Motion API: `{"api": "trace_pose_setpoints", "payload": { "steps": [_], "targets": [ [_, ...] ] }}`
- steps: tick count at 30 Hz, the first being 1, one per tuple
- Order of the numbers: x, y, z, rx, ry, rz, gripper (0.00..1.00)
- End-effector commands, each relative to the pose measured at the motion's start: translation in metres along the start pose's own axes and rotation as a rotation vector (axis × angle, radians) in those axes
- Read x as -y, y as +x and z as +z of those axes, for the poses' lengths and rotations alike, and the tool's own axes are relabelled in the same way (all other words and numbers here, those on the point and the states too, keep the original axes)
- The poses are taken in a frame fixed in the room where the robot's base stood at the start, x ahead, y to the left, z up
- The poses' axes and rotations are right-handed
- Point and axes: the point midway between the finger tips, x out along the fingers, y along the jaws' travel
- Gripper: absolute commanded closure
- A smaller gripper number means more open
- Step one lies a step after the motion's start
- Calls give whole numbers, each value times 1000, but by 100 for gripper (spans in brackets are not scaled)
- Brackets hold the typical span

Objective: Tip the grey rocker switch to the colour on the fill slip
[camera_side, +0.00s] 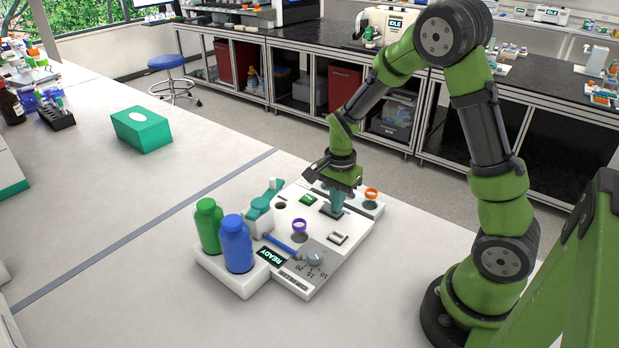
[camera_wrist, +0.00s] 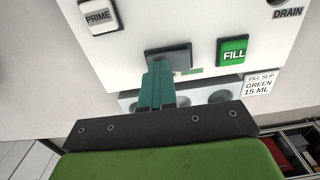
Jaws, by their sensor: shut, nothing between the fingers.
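The grey rocker switch (camera_wrist: 168,52) shows in the wrist view, partly covered by my fingers. A small green mark (camera_wrist: 192,71) lies beside its lower right end; any mark at its other end is not visible. My gripper (camera_wrist: 169,68) is shut and empty, its teal fingertips over the switch's near edge. I cannot tell whether they press on it. In the side view my gripper (camera_side: 333,211) points down at the machine's far part, and the switch is mostly hidden there. The fill slip (camera_wrist: 257,85) reads "GREEN 15 ML".
A green FILL button (camera_wrist: 232,50) is right of the switch, a white PRIME button (camera_wrist: 98,15) left. A green bottle (camera_side: 208,226) and blue bottle (camera_side: 236,244) stand on the machine's left side. A dial (camera_side: 313,259) and a READY display (camera_side: 270,256) are at the front.

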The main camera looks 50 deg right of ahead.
Motion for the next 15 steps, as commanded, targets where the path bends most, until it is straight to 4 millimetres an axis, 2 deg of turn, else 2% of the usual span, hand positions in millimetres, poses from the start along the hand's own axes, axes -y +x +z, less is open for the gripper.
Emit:
{"api": "trace_pose_setpoints", "payload": {
  "steps": [1, 10, 15],
  "targets": [
    [-1, 6, 0, -3, -6, 11, 100],
    [14, 2, 2, -2, -9, 4, 100],
    [15, 1, 2, -1, -10, 4, 100]
  ]
}}
